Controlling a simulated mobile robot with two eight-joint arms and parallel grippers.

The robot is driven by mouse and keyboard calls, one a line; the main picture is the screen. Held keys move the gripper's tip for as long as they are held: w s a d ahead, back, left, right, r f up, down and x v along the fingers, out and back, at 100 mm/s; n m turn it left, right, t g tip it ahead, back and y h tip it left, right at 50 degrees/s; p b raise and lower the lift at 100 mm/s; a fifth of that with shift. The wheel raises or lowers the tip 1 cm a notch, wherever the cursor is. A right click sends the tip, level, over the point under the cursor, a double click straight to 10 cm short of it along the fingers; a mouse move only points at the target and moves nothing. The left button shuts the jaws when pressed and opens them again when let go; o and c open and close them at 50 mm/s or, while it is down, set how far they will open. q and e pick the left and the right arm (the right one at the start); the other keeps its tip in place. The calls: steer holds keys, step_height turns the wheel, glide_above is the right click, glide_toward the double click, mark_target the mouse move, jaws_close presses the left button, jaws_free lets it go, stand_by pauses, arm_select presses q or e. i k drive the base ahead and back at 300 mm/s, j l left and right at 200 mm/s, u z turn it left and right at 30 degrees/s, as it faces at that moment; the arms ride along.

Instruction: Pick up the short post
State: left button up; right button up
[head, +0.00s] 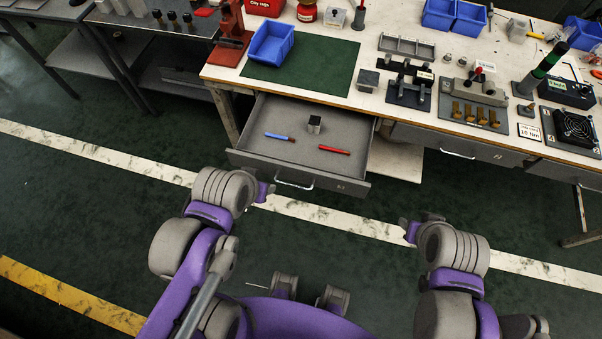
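A short grey block-like post (314,124) stands in the open drawer (352,160), towards its back. A blue marker (279,137) lies to its left and a red marker (334,150) to its right. My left gripper (265,192) is in front of the drawer, near the drawer handle in the picture and apart from the post. My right gripper (406,228) is to the right and further towards me, over the floor. My wrists partly hide both grippers, and their finger openings are too small to make out.
The bench above the drawer carries a green mat (318,66), a blue bin (270,44), a red press (231,36), and metal fixtures (410,92). The bench edge overhangs the back of the drawer. The floor in front is clear.

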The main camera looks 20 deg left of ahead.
mark_target(311, 129)
steer(key=i+l, duration=0.25)
steer(key=i+l+u, duration=0.1)
steer(key=u, duration=0.4)
steer(key=l+u, duration=0.3)
steer(key=u, duration=0.2)
steer(key=i+l+u, duration=0.2)
steer(key=u, duration=0.15)
steer(key=i+l+u, duration=0.25)
steer(key=u, duration=0.15)
